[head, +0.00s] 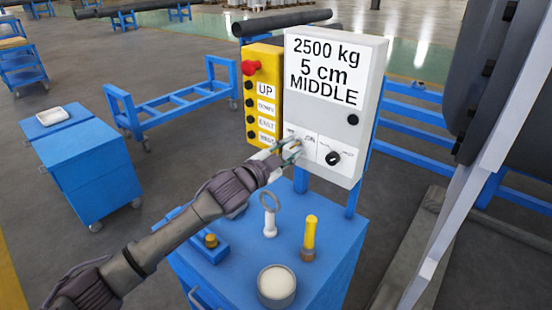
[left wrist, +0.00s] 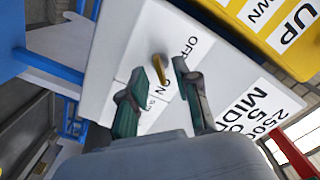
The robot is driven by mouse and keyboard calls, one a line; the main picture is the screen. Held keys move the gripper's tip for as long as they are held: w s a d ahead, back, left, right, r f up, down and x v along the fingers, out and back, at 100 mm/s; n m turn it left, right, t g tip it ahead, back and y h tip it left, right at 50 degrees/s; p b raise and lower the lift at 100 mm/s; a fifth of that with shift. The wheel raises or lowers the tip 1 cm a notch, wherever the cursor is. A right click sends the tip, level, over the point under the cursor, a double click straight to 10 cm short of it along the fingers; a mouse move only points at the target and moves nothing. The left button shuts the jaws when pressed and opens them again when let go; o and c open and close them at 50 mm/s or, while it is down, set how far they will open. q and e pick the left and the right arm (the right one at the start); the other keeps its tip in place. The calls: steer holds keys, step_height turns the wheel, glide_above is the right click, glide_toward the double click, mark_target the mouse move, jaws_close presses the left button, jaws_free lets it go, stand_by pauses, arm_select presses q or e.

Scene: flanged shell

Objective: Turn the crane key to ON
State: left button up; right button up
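The crane key (left wrist: 158,66) is a small brass-coloured piece standing out from the white control box (head: 337,65), by the OFF and ON labels. In the left wrist view it lies between the fingertips, close to the left-hand finger; I cannot tell whether they touch. My left gripper (head: 290,150) is at the lower left of the box's front, its fingers apart. The fingers also show in the left wrist view (left wrist: 172,85). In the head view the gripper largely hides the key. My right gripper is not in view.
A black knob (head: 332,158) sits right of the gripper on the box. A yellow button panel (head: 262,95) with a red button (head: 251,67) stands at its left. Below, a blue cart (head: 325,270) carries an eyebolt (head: 269,220), a yellow-handled tool (head: 310,235) and a round tin (head: 276,287).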

arm_select(q)
steer(key=v, duration=1.1)
